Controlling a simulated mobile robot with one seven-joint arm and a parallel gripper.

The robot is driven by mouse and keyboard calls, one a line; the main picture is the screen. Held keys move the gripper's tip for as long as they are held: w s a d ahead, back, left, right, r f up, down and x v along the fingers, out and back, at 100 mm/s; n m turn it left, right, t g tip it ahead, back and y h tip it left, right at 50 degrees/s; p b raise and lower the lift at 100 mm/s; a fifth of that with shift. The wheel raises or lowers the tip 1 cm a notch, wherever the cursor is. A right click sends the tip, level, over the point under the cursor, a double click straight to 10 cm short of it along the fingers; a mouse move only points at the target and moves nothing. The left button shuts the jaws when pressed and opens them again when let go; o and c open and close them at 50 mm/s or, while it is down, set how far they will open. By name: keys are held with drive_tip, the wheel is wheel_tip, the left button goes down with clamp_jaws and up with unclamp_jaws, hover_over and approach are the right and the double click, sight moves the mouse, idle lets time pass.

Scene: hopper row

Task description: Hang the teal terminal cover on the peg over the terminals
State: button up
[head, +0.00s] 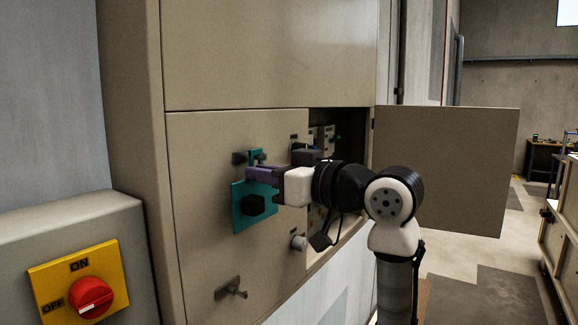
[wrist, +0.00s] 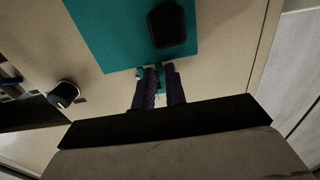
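The teal terminal cover (head: 240,216) is a flat square plate with a black block on its face. It stands upright close to the cabinet front, left of the open compartment. My gripper (head: 262,174), with purple fingers, is shut on the narrow teal neck above the plate. In the wrist view the plate (wrist: 110,40) fills the top, and the fingers (wrist: 158,88) close on its neck. The cover's teal top end shows just above the fingers, beside a dark peg mount (head: 239,158). I cannot tell whether it touches the peg. Any terminals behind the plate are hidden.
Another peg (head: 238,293) sticks out low on the cabinet. A pale knob (head: 298,242) is beside the compartment edge; a knob also shows in the wrist view (wrist: 64,94). The compartment door (head: 450,165) stands open at right. A red switch (head: 90,297) is at lower left.

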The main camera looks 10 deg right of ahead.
drive_tip(key=shift+w+a, duration=0.4)
drive_tip(key=shift+a, duration=0.1)
clamp_jaws()
drive_tip(key=shift+o, duration=2.1)
unclamp_jaws()
drive_tip(key=shift+d, duration=0.1)
